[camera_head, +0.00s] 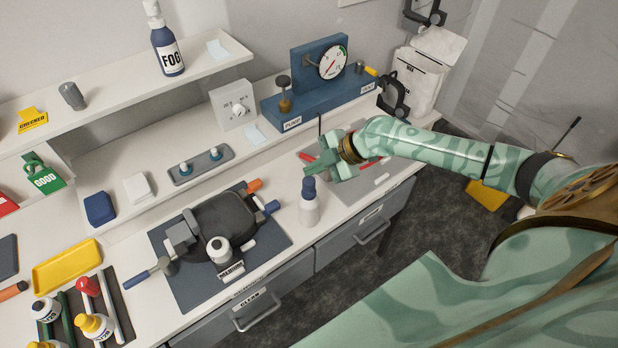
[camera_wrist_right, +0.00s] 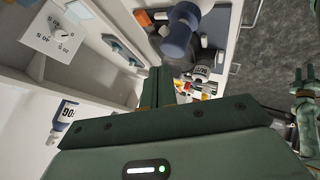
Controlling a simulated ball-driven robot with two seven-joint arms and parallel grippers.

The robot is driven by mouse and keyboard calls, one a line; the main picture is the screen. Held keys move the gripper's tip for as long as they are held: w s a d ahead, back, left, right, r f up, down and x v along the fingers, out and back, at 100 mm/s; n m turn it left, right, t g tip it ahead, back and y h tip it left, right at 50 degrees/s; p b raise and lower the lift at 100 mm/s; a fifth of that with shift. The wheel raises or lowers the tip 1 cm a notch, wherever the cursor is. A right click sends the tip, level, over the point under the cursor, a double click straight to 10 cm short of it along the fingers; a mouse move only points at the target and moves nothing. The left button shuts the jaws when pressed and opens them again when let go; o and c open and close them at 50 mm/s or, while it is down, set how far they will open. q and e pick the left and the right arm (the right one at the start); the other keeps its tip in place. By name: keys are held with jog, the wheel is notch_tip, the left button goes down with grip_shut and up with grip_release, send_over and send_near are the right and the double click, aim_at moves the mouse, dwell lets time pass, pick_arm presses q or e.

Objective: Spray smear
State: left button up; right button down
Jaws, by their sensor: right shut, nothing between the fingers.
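A white bottle with a dark blue top (camera_head: 309,206) stands upright on the bench, right of the dark mat. A blue rounded top (camera_wrist_right: 180,35), likely the same bottle, shows close beyond my fingers in the right wrist view. My right gripper (camera_head: 318,166) is shut and empty, behind and slightly right of that bottle, apart from it. Its fingers also show in the right wrist view (camera_wrist_right: 160,86). A blue FOG bottle (camera_head: 169,52) stands on the upper shelf. I cannot make out a smear. My left gripper is not visible in the head view.
A dark pan (camera_head: 225,222) and a labelled white bottle (camera_head: 220,250) are on the dark mat (camera_head: 190,293). A blue gauge stand (camera_head: 310,98) stands behind my right gripper. A yellow tray (camera_head: 68,266) and several bottles crowd the left. Drawers lie below the front edge.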

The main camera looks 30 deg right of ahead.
aim_at(314, 181)
notch_tip(314, 181, up, 6)
jog(key=p, duration=0.4)
jog(key=shift+p, duration=0.4)
dwell(0.5)
